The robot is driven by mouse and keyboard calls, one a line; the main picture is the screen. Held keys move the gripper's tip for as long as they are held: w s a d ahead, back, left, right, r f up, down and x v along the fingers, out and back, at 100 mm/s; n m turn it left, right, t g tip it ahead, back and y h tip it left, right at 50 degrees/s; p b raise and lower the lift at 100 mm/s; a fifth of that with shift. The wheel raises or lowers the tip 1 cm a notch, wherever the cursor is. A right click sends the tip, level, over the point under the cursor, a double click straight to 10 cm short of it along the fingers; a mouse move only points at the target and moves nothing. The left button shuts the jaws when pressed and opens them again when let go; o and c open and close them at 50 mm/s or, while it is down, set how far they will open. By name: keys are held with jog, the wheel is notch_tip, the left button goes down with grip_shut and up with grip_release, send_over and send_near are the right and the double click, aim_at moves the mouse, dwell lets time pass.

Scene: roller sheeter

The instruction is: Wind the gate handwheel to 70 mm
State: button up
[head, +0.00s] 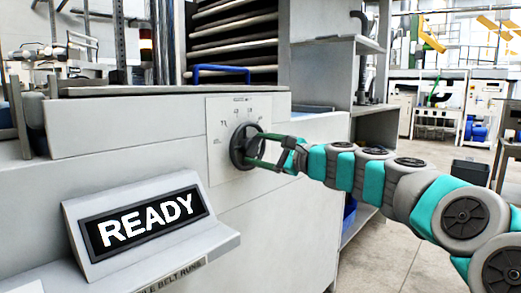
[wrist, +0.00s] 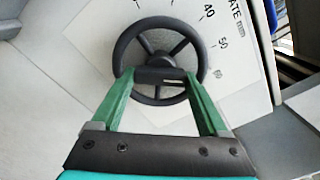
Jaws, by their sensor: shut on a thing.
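The gate handwheel (head: 243,146) is a dark spoked wheel on a white dial plate (head: 225,113) on the front of the grey machine. In the wrist view the handwheel (wrist: 159,52) shows its rim and several spokes. The plate (wrist: 236,75) there shows the numbers 40 and 50 and part of the word GATE. My gripper (wrist: 160,76) has its green fingers at the wheel's lower part, shut on it. In the head view my gripper (head: 262,152) reaches the wheel from the right. I cannot tell the wheel's exact setting.
A sign reading READY (head: 145,220) stands on a ledge at the front left. A blue handle (head: 221,71) sits on top of the machine. Grey shelves (head: 345,45) stand behind my arm. Open floor (head: 385,240) lies at the right of the machine.

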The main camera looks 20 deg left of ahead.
jog(key=m, duration=0.7)
jog(key=shift+f, duration=0.2)
dwell(0.4)
jog(key=o, duration=1.2)
jog(key=shift+o, duration=0.2)
jog(key=shift+r, duration=0.1)
jog(key=shift+d, duration=0.1)
jog(key=v, duration=0.7)
jog(key=shift+s+d+b, duration=0.15)
jog(key=shift+d+b, duration=0.15)
